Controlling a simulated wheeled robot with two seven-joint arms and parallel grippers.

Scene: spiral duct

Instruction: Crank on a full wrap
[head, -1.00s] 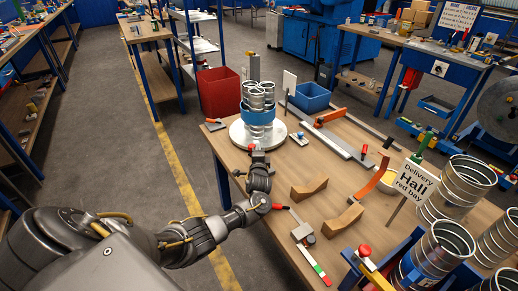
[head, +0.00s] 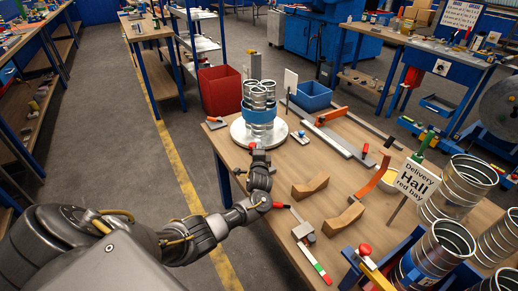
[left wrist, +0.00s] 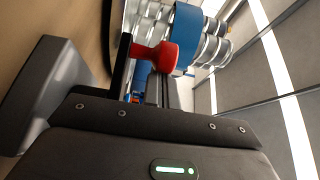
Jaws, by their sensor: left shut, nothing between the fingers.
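A bundle of silvery spiral ducts (head: 262,92) stands upright on a round pale turntable (head: 238,136) at the table's far left corner. A blue band (head: 258,114) runs around the bundle; both band (left wrist: 187,38) and ducts (left wrist: 215,50) show in the left wrist view. My left gripper (head: 257,158) is shut and empty at the turntable's near edge. A red knob (left wrist: 155,55) is close to its fingertips; whether they touch it I cannot tell. The knob is small in the head view (head: 252,146). My right gripper is out of view.
A small blue-and-white item (head: 303,137) lies right of the turntable. Two curved wooden blocks (head: 310,186) and a "Delivery Hall red bay" sign (head: 415,182) stand on the table. More ducts (head: 465,185) crowd its right end. A red bin (head: 219,92) is behind.

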